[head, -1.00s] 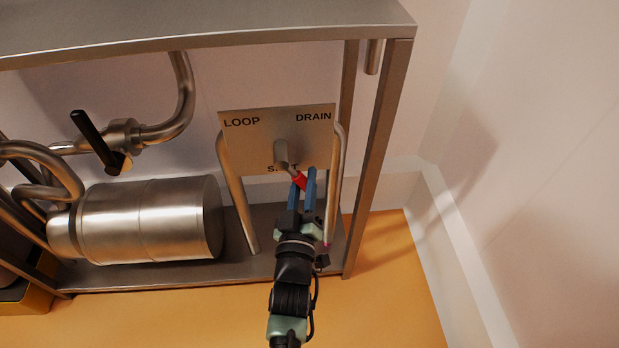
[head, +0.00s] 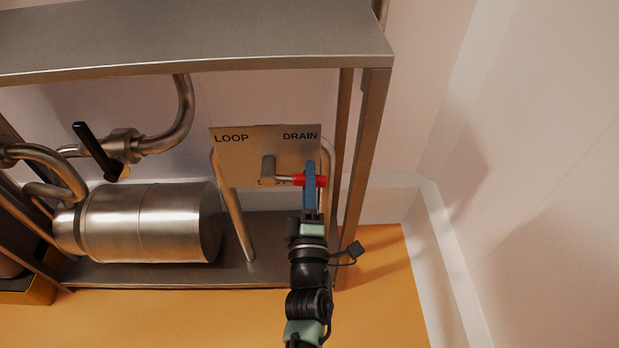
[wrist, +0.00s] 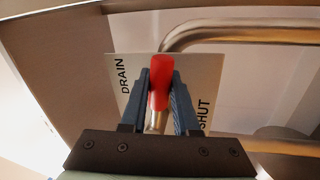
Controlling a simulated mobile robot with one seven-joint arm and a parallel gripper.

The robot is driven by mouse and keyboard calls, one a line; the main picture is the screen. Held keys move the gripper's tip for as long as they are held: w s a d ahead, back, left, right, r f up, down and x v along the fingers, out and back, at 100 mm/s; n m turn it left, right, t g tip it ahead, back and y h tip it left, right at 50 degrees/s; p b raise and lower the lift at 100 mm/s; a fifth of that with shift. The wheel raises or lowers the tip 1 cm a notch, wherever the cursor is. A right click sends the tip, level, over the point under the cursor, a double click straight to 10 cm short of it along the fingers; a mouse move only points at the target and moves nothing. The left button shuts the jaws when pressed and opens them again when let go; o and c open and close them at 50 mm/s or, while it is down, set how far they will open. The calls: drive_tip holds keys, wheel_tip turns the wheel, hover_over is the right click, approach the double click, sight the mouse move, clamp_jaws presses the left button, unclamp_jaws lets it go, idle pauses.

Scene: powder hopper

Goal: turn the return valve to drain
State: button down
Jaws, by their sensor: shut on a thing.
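The return valve's lever has a red handle end (head: 316,181) and a grey hub (head: 267,167). The lever points right in the head view, roughly level. Its label plate (head: 245,165) reads LOOP at upper left and DRAIN at upper right; the lower SHUT label is mostly hidden by the lever. My gripper (head: 311,180) is shut on the red handle from below. In the wrist view the red handle (wrist: 160,84) stands between the two blue fingers, with DRAIN on the left and SHUT on the right of the plate.
A steel cylinder (head: 150,222) lies on the lower shelf to the left. A black-handled valve (head: 97,148) sits on the pipe above it. A shelf post (head: 362,150) stands close to the right of the plate. The orange floor is clear in front.

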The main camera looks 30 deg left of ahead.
drive_tip(key=shift+s+r+n+y+p, duration=0.1)
drive_tip(key=shift+r+n+y+p, duration=0.25)
drive_tip(key=shift+n, duration=0.55)
drive_tip(key=c, duration=1)
unclamp_jaws()
drive_tip(key=o, duration=0.3)
drive_tip(key=shift+r, duration=0.2)
drive_tip(key=shift+o, duration=0.2)
drive_tip(key=p+v, duration=0.3)
drive_tip(key=v, duration=1)
drive_tip(key=shift+r, duration=0.15)
